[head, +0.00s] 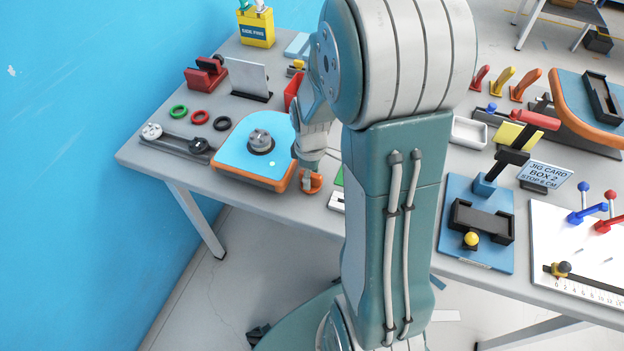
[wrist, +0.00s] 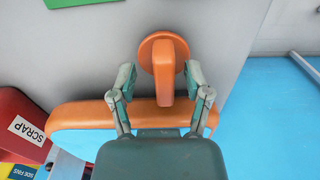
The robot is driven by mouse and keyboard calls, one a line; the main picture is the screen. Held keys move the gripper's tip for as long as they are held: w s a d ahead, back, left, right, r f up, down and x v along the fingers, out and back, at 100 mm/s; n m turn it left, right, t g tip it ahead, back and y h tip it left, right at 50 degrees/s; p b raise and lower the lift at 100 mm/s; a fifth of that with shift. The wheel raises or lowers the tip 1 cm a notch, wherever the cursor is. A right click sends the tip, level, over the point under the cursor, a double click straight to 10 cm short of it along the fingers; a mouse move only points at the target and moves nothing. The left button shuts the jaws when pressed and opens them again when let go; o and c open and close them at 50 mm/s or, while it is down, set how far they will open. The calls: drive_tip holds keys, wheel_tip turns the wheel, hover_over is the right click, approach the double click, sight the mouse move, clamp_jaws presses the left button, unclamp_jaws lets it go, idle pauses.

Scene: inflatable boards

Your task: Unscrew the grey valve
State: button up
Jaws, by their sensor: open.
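The grey valve (head: 261,140) sits on a blue-topped board with an orange edge (head: 236,170), near the table's left end. In the head view my gripper (head: 308,172) is to the right of this board, low over the table. In the wrist view my gripper (wrist: 160,85) is open, with one finger on each side of an orange cap with a raised tab (wrist: 168,62). The cap also shows in the head view (head: 311,184). The grey valve is not visible in the wrist view.
A red bin marked SCRAP (wrist: 20,125) stands near the board. Green, red and black rings (head: 200,116) and a dark rail with round knobs (head: 176,142) lie left of it. A red clamp (head: 206,74) and a metal plate (head: 248,76) stand behind.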

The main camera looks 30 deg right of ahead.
drive_tip(key=shift+a+f, duration=0.1)
drive_tip(key=shift+f, duration=0.35)
drive_tip(key=shift+a, duration=0.25)
clamp_jaws()
drive_tip(key=shift+d, duration=0.15)
